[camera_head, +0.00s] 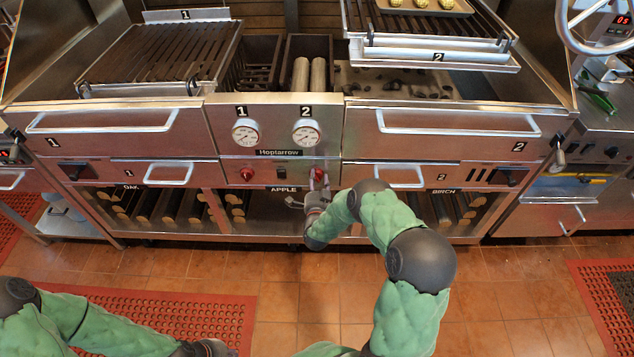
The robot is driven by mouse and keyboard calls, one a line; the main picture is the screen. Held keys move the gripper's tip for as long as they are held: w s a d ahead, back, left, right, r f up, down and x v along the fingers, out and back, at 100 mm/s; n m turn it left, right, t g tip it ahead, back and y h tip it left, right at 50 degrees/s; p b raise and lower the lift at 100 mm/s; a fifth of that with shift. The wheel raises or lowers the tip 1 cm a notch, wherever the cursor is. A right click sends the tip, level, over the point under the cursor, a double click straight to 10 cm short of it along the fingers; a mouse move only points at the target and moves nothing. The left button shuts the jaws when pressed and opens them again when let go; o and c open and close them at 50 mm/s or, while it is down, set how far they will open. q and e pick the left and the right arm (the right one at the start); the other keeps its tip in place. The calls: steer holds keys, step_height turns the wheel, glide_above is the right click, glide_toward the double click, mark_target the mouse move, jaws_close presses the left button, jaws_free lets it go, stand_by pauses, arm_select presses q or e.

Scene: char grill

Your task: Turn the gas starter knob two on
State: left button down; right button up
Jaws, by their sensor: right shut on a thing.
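The char grill has two red gas starter knobs on its middle panel (280,163) below two round gauges. Knob one (247,174) is on the left and is uncovered. Knob two (317,173) is on the right, below the gauge (306,133) marked 2. My right gripper (318,182) reaches up to knob two from below and is shut on it; its fingers partly cover the knob, so the knob's angle cannot be read. My left arm lies low at the left, and its gripper (207,348) is cut by the bottom edge; its fingers do not show.
Drawer handles stick out beside the panel: left (104,122), right (445,122), and lower ones (168,174) and (400,176). Open wood shelves with logs (165,206) lie below. The tiled floor in front is clear, with red mats (190,303) at the left and right.

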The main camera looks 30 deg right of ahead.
steer(key=n, duration=0.3)
steer(key=r+n+b, duration=0.1)
steer(key=n, duration=0.2)
steer(key=shift+w+d, duration=0.2)
steer(key=n, duration=0.6)
steer(key=shift+w+a+r, duration=0.1)
steer(key=shift+r, duration=0.1)
steer(key=shift+a, duration=0.1)
steer(key=o, duration=1.1)
steer(key=shift+w, duration=0.1)
steer(key=shift+a+f, duration=0.1)
steer(key=shift+f, duration=0.05)
steer(key=shift+f, duration=0.15)
steer(key=shift+s, duration=0.25)
steer(key=shift+s+a+f, duration=0.1)
steer(key=shift+s+a, duration=0.15)
steer(key=v, duration=1.1)
